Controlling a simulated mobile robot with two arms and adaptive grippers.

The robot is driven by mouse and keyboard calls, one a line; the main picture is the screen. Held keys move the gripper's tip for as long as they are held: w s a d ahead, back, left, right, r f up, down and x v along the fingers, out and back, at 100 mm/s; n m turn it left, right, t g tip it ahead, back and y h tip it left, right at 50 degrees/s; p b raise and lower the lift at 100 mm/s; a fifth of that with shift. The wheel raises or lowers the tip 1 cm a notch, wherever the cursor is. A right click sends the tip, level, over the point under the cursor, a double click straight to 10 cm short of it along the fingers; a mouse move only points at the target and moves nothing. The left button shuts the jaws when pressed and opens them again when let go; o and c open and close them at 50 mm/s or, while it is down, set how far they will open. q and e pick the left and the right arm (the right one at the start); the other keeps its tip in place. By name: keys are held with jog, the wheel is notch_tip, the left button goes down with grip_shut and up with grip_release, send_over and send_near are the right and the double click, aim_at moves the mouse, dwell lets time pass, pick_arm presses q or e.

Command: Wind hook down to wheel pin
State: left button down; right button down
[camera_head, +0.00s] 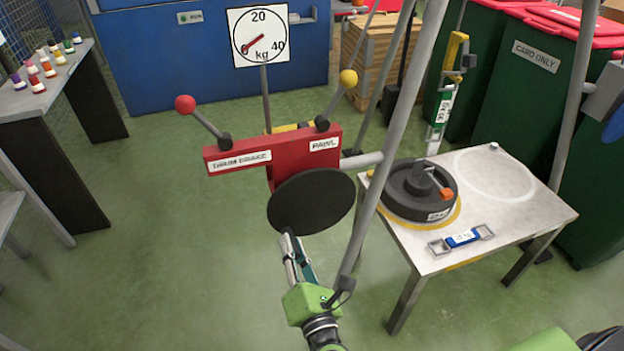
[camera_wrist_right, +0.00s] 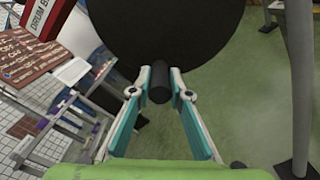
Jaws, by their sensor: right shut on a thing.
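The yellow hook (camera_head: 455,55) hangs at upper right, with a green and white labelled piece (camera_head: 441,110) below it. That piece's lower end is over the dark wheel (camera_head: 400,201); I cannot tell whether it touches the wheel's central pin. My right gripper (camera_head: 294,250) is at the black crank disc (camera_head: 312,202) of the red winch. In the right wrist view its fingers are shut on the dark crank handle (camera_wrist_right: 159,85). My left gripper is out of view.
The red winch box (camera_head: 255,158) has a red-knobbed brake lever and a yellow-knobbed pawl lever. A dial (camera_head: 259,36) stands behind, its red needle pointing lower left. A blue-labelled bar (camera_head: 461,239) lies on the table (camera_head: 525,215). Grey poles rise beside the winch.

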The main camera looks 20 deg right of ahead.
jog(key=shift+d+f+n, duration=0.45)
jog(key=shift+f+n, duration=0.05)
jog(key=shift+n, duration=0.2)
jog(key=shift+s+d+f+n, duration=0.1)
jog(key=shift+d+f+n, duration=0.2)
jog(key=shift+n, duration=0.1)
jog(key=shift+d+f+n, duration=0.45)
jog(key=shift+d+n, duration=0.25)
jog(key=shift+n, duration=0.3)
jog(key=shift+d, duration=0.15)
jog(key=shift+d+f+n, duration=0.1)
jog(key=shift+d+n, duration=0.05)
jog(key=shift+n, duration=0.25)
jog(key=shift+d+f+n, duration=0.1)
jog(key=shift+d+n, duration=0.25)
jog(key=shift+n, duration=0.05)
jog(key=shift+d+f+n, duration=0.1)
jog(key=shift+d+n, duration=0.3)
jog(key=shift+n, duration=0.2)
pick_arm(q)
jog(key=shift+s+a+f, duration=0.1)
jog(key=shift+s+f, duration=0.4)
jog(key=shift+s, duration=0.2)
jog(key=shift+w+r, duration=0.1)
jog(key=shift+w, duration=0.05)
